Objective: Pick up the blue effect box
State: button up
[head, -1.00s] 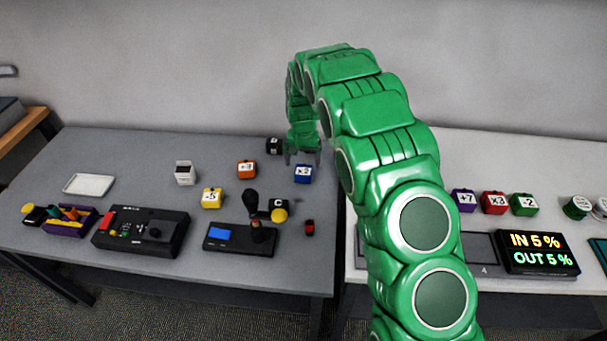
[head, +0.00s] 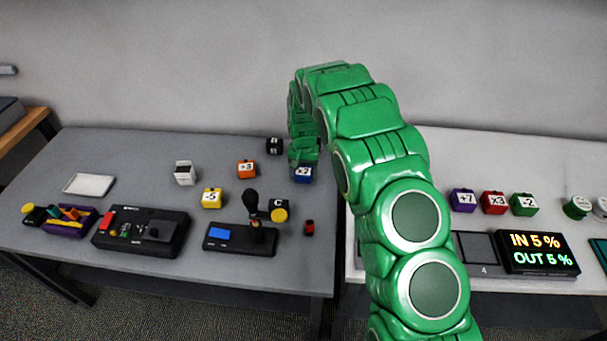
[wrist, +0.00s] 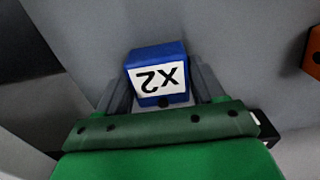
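The blue effect box (head: 303,178) sits on the left grey table near its right edge, partly hidden by my gripper in the head view. In the wrist view the blue box (wrist: 155,58) shows a white label reading "x2", upside down. My gripper (wrist: 158,88) is lowered over the box, with one grey finger on each side of it. The fingers look parted around the box; I cannot tell whether they touch its sides.
An orange box (head: 246,169) and a black box (head: 274,146) stand close by. A yellow box (head: 212,198), a white box (head: 185,173) and a joystick device (head: 240,238) are farther left and front. Purple (head: 462,201), red (head: 494,203) and green (head: 524,204) boxes stand on the right table.

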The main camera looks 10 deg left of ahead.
aim_at(304, 170)
jog(key=c, duration=0.6)
jog(key=shift+r, duration=0.1)
jog(key=shift+r, duration=0.6)
notch_tip(304, 170, up, 2)
jog(key=shift+s+r, duration=0.1)
jog(key=shift+s+d+r, duration=0.7)
jog(key=shift+s+r, duration=0.85)
jog(key=shift+s, duration=0.65)
jog(key=shift+s+d+r, duration=0.7)
jog(key=shift+s+r, duration=0.9)
jog(key=shift+s, duration=0.55)
jog(key=shift+s+d+r, duration=0.7)
jog(key=shift+s+r, duration=0.85)
jog(key=shift+s, duration=0.65)
